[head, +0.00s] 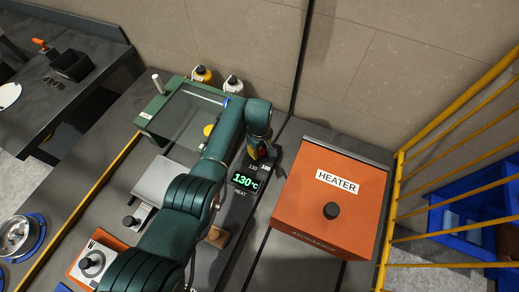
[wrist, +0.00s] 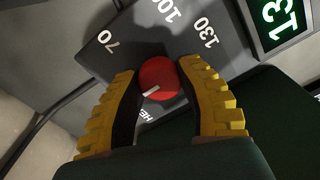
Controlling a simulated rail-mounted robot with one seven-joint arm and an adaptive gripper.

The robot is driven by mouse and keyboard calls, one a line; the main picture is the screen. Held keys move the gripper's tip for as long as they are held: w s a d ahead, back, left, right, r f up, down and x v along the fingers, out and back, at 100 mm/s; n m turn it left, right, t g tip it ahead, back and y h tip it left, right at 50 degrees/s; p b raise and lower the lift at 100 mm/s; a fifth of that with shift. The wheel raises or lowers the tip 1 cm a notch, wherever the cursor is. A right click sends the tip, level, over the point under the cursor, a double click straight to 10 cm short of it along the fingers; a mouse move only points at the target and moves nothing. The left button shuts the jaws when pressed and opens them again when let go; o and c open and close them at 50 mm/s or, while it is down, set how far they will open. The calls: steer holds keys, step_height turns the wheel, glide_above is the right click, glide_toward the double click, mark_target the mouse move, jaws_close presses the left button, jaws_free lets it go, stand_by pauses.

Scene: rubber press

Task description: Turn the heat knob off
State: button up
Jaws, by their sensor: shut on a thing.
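The heat knob (wrist: 160,78) is a red round knob with a white pointer mark, on a dark grey panel in the wrist view. Its mark points to the lower left, toward the partly hidden HEAT lettering and away from the printed 70, 100 and 130. My gripper (wrist: 158,68), with yellow ribbed fingers, is shut on the knob, one finger on each side. The green display (head: 244,181) reads 130 °C.
An orange HEATER box (head: 330,190) with a black knob on top stands just right of my gripper. A wall rises close behind. A wooden block (head: 217,237) sits nearer the front.

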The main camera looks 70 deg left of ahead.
mark_target(260, 150)
steer(key=shift+s+d+f, duration=0.1)
steer(key=shift+f, duration=0.1)
steer(key=o, duration=1.2)
steer(key=shift+o, duration=0.2)
steer(key=shift+r, duration=0.15)
steer(key=shift+r, duration=0.3)
step_height(260, 150, up, 11)
steer(key=shift+r, duration=0.2)
